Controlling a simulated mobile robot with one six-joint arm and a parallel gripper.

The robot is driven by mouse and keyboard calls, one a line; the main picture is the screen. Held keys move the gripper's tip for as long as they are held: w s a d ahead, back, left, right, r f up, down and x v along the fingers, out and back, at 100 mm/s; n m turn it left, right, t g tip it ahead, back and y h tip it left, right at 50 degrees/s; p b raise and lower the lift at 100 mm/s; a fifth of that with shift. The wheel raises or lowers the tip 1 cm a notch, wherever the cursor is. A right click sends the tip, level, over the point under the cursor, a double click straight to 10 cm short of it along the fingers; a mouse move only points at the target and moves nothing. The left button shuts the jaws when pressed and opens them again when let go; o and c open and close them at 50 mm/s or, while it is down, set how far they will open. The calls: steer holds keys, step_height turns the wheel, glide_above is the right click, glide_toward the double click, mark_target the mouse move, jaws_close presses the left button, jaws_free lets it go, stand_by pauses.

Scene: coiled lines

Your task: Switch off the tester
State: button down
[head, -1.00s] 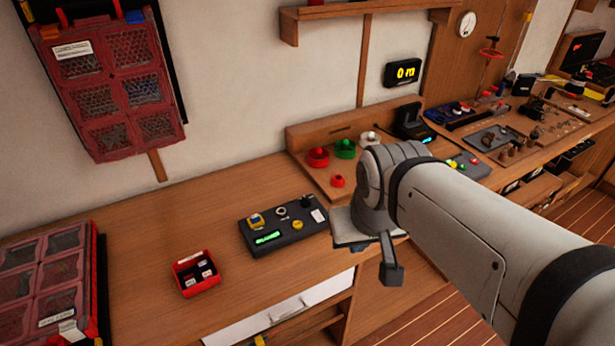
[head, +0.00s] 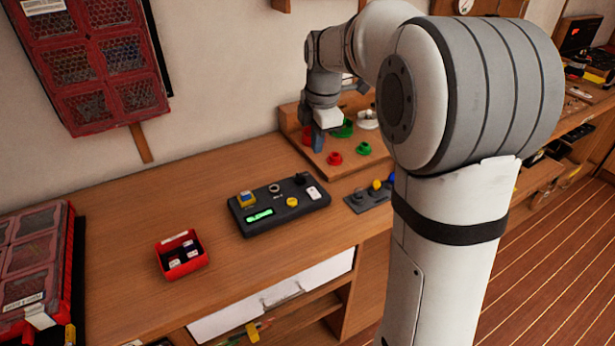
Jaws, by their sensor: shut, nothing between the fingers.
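A dark control box (head: 282,218), which looks like the tester, lies on the wooden bench. It has a lit green display (head: 259,215), a yellow-and-blue part (head: 246,198), a silver ring (head: 274,188), a yellow knob (head: 292,202), a black knob (head: 299,179) and a white piece (head: 314,193). No label on it can be read. My gripper (head: 318,144) is shut and empty, pointing down behind and above the box, apart from it, near the red and green buttons. Its fingertips are small in the picture.
A wooden board with red (head: 334,158) and green (head: 363,148) buttons stands behind. A grey panel (head: 372,201) with blue and yellow knobs is partly hidden by my arm. A red bin (head: 181,256) sits left of the box. The bench (head: 130,215) between bin and wall is clear.

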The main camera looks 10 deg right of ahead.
mark_target(312, 190)
steer(key=shift+w+f+n, duration=0.4)
steer(key=shift+w+n, duration=0.3)
steer(key=shift+w, duration=0.05)
steer(key=f, duration=0.4)
steer(key=w+f, duration=0.1)
steer(key=f, duration=0.9)
steer(key=shift+w+a+p, duration=0.25)
steer(key=shift+p, duration=0.1)
steer(key=shift+d, duration=0.15)
